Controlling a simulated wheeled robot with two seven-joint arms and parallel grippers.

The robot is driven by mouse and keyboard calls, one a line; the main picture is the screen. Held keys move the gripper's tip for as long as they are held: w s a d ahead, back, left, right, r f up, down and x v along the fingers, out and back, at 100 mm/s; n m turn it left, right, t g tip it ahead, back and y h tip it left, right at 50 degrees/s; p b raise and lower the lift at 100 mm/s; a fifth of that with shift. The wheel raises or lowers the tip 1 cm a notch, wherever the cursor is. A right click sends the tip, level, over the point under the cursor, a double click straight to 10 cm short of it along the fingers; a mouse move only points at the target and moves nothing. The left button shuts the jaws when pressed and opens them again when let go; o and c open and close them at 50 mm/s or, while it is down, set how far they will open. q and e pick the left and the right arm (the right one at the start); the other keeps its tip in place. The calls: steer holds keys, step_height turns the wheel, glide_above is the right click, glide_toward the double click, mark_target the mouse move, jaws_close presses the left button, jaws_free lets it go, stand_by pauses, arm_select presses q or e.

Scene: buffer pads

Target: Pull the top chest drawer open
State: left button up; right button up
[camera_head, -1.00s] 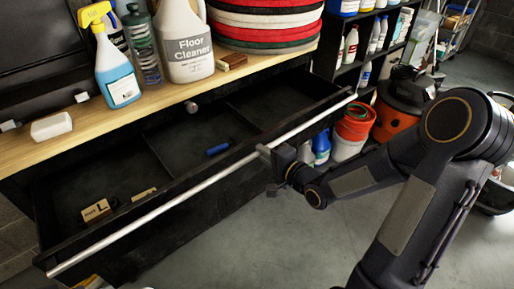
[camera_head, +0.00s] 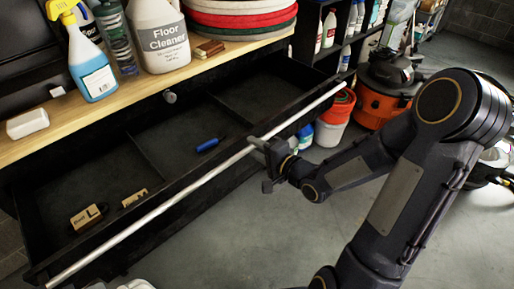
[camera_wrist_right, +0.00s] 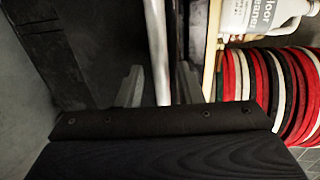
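The top drawer of the black chest (camera_head: 85,257) stands pulled far out below the wooden top. A long silver bar handle (camera_head: 150,213) runs along its front. My right gripper (camera_head: 262,152) is at the bar, right of its middle. In the right wrist view, the bar (camera_wrist_right: 157,45) passes between the two fingers of my right gripper (camera_wrist_right: 160,88). A gap shows beside the bar, so the fingers look open around it. My left gripper is not in view.
In the drawer lie a blue cylinder (camera_head: 208,145) and small labelled blocks (camera_head: 87,217). A spray bottle (camera_head: 91,67), a floor cleaner jug (camera_head: 160,38) and stacked pads (camera_head: 240,14) stand on top. An orange vacuum (camera_head: 382,103) stands at right.

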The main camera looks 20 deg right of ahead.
steer(key=p+v, duration=0.1)
steer(key=v, duration=0.6)
steer(key=shift+s+d+r, duration=0.1)
steer(key=shift+s, duration=0.25)
stand_by(0.4)
